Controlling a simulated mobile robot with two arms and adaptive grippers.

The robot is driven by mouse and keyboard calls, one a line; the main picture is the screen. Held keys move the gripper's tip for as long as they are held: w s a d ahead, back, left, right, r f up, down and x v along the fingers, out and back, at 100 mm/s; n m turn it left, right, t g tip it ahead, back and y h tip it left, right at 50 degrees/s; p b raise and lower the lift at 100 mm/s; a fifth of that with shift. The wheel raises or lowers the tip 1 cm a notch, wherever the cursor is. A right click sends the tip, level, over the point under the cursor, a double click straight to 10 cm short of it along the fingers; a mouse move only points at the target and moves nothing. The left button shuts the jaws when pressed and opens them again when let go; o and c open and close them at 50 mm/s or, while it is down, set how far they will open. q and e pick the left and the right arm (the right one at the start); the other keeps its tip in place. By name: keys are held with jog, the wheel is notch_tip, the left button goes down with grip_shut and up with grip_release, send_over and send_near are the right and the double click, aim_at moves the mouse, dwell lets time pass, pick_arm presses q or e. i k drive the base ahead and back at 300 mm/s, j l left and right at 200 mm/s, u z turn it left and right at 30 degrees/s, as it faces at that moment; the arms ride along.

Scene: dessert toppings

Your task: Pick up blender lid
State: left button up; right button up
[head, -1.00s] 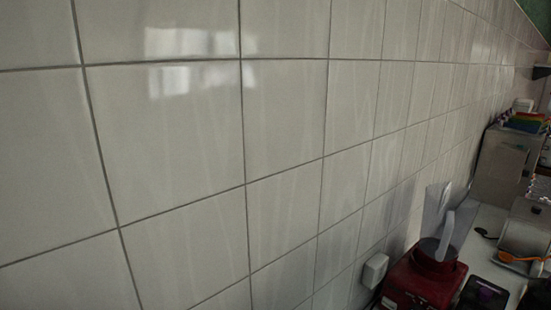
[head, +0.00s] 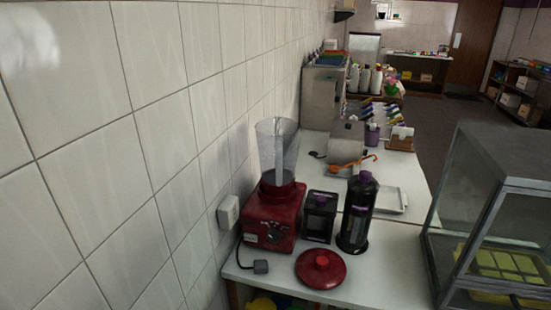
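The blender lid (head: 320,269) is a round dark red lid with a knob on top. It lies flat on the white counter (head: 385,262) near its front edge, in the head view. The red blender base (head: 271,222) with its clear jar (head: 277,150) stands just behind and left of it, against the tiled wall. Neither of my grippers is in view.
A black bottle-like container (head: 357,212) and a dark square jar (head: 320,217) stand behind the lid. A glass display case (head: 490,220) is at the right. A black plug (head: 261,267) lies left of the lid. The counter right of the lid is clear.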

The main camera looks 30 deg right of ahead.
aim_at(319, 269)
jog(key=z, duration=1.45)
jog(key=l, duration=0.1)
